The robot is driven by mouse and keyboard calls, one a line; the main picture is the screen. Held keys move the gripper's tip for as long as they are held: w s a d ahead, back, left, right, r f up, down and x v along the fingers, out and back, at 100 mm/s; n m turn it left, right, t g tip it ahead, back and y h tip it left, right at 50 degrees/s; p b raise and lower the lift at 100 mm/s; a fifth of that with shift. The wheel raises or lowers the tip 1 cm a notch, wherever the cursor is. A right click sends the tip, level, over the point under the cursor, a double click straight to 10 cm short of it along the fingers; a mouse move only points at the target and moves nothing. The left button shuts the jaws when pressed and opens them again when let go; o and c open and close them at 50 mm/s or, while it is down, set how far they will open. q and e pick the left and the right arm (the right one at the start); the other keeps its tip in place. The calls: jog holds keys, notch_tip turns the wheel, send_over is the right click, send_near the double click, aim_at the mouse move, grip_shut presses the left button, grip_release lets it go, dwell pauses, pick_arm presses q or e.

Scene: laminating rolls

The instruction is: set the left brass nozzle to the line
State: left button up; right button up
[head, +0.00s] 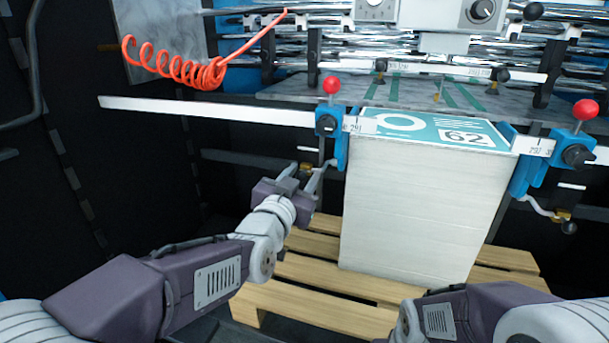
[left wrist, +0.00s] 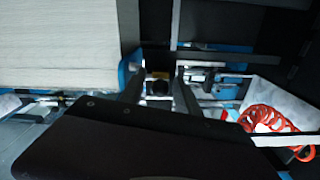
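The left brass nozzle (head: 306,167) sits low beside the left blue clamp (head: 327,140), left of the white stack. In the left wrist view the nozzle (left wrist: 158,75), with a dark round knob, lies between my two fingers. My left gripper (head: 313,178) has its fingers apart around the nozzle; in the left wrist view the gripper (left wrist: 159,82) shows gaps on both sides of it. A short pale line (head: 309,149) shows just above the nozzle. My right arm is at the lower right; its gripper is out of view.
The tall white stack (head: 420,210) with a teal top sheet marked 62 stands on a wooden pallet (head: 300,270). A second brass nozzle (head: 563,215) hangs by the right blue clamp. A metal rail (head: 210,110) crosses above my left gripper. An orange coiled hose (head: 180,68) hangs upper left.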

pick_arm(q)
jog(key=shift+x, duration=0.9)
grip_shut()
dwell(0.8)
